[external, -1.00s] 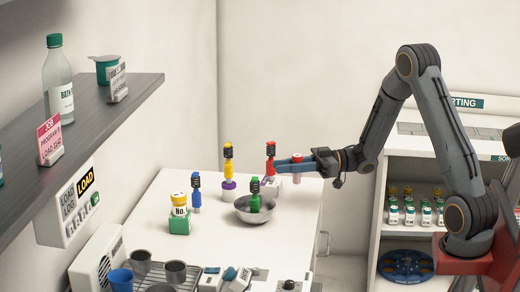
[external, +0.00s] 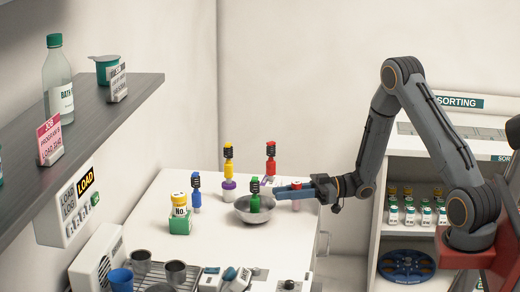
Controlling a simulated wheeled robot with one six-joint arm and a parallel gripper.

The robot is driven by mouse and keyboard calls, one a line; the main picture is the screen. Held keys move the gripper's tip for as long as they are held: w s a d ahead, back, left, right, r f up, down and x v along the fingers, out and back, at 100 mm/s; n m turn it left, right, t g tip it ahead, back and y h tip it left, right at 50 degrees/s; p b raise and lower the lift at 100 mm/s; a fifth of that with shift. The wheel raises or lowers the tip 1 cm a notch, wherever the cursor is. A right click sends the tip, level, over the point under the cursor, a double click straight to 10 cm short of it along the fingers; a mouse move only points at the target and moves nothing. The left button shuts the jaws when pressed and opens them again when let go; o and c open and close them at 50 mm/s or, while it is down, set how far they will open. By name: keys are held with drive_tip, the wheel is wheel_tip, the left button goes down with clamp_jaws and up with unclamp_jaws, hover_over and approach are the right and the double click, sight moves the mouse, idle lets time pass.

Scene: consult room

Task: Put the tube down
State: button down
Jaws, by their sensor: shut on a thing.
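The tube (external: 296,185) has a red cap and a pale body. It is upright at the right side of the white table. My gripper (external: 293,192), with blue fingers, is shut on it from the right. The fingers hide part of its body. I cannot tell whether its bottom touches the tabletop.
A metal bowl (external: 243,214) with a green figure (external: 255,197) in it stands just left of the fingertips. The table's right edge is close.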

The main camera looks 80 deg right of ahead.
drive_tip(key=shift+f, duration=0.2)
drive_tip(key=c, duration=1.6)
unclamp_jaws()
drive_tip(key=shift+f+b, duration=0.1)
drive_tip(key=shift+b, duration=0.2)
drive_tip(key=b+v, duration=0.2)
drive_tip(key=v, duration=0.5)
drive_tip(key=shift+d, duration=0.15)
drive_tip(key=shift+o, duration=1.1)
drive_tip(key=shift+s+d, duration=0.1)
drive_tip(key=shift+s, duration=0.2)
